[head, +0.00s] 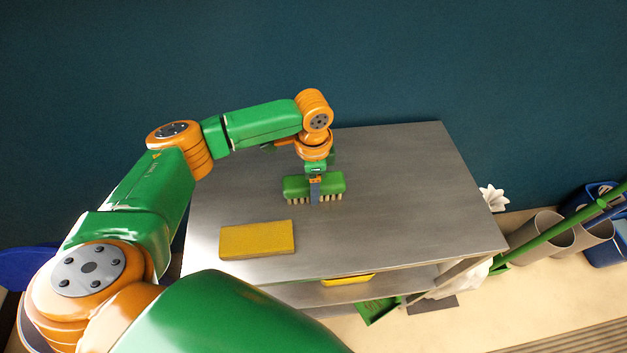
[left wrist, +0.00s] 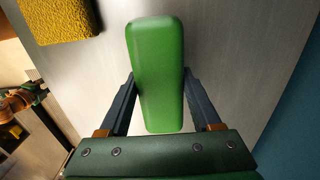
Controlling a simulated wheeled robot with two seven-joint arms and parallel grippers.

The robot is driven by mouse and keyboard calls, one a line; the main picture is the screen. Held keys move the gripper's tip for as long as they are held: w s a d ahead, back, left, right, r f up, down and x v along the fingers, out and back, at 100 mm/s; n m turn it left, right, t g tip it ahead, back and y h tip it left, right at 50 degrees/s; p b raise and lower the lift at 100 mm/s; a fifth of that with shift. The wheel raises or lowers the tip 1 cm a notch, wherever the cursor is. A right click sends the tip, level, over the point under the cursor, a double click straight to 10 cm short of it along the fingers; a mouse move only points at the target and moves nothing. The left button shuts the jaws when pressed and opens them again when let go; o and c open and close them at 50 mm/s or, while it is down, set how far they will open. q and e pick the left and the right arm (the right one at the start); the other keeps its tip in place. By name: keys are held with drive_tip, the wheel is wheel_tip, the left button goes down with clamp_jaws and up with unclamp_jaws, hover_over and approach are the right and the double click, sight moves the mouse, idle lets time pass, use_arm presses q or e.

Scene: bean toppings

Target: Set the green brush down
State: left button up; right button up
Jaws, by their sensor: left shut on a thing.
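The green brush (head: 330,183) has a green back and pale bristles that point down. My left gripper (head: 315,197) is shut across the middle of the brush, over the metal table (head: 400,180). Whether the bristles touch the table top, I cannot tell. In the left wrist view the brush's green back (left wrist: 157,75) lies between the two dark fingers of my left gripper (left wrist: 160,95), and its bristles are hidden. My right gripper is not in view.
A yellow sponge (head: 257,240) lies on the table, left of and nearer than the brush. It also shows in the left wrist view (left wrist: 58,18). The table's right side is clear. A lower shelf holds a yellow item (head: 348,280). Grey bins (head: 545,232) and a green pole (head: 555,230) stand at right.

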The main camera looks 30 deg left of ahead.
use_arm(q)
drive_tip(key=shift+f, duration=0.1)
drive_tip(key=o, duration=1.5)
drive_tip(key=shift+c, duration=0.2)
